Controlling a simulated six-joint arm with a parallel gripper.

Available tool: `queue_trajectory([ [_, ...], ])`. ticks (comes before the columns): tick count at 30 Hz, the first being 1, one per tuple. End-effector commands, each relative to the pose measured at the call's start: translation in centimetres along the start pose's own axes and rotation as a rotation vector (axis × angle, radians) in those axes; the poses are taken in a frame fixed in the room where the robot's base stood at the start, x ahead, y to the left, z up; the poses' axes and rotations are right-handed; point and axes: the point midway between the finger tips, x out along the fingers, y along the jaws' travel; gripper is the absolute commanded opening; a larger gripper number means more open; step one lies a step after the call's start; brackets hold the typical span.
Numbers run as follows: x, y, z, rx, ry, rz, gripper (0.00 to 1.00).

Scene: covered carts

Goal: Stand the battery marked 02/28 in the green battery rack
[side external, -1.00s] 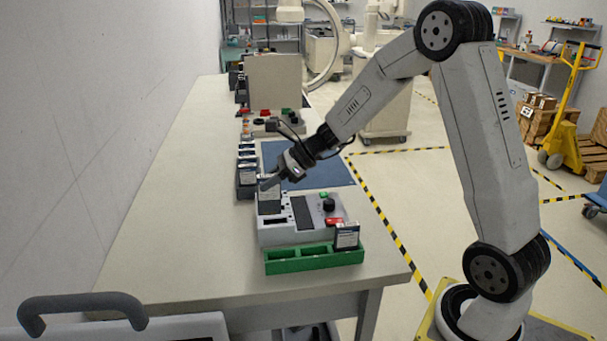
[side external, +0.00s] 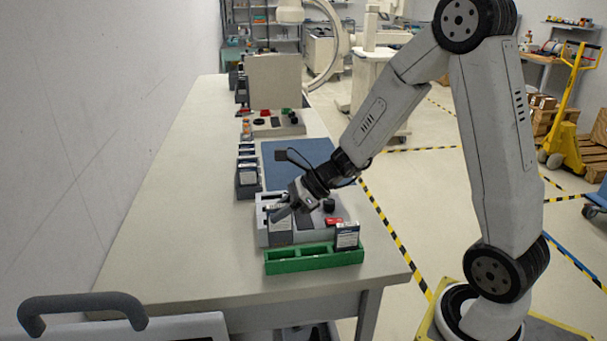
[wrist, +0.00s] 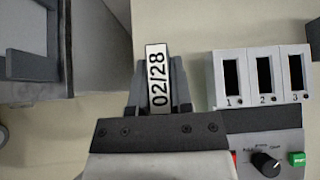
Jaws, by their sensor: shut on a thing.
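My gripper (side external: 284,212) is shut on a battery (side external: 280,233) and points down at the near left end of the grey tester. In the wrist view, the battery (wrist: 157,78) shows its white top marked 02/28 between the fingers (wrist: 158,88). The green battery rack (side external: 315,263) stands on the bench just in front of the tester. Its right compartment holds another battery (side external: 347,236), upright; the other compartments look empty. The rack is not visible in the wrist view.
The grey tester (side external: 310,237) has slots numbered 1, 2 and 3, which look empty in the wrist view (wrist: 264,95), right of the held battery. Several batteries (side external: 247,178) stand in a row behind left, beside a blue mat (side external: 300,158). The bench's left side is clear.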

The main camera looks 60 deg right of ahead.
Motion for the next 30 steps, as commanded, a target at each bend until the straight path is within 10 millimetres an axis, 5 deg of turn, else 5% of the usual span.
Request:
queue_trajectory([
  [30,3.8,0.0,-5.0,0.002,0.001,0.0,0.0],
])
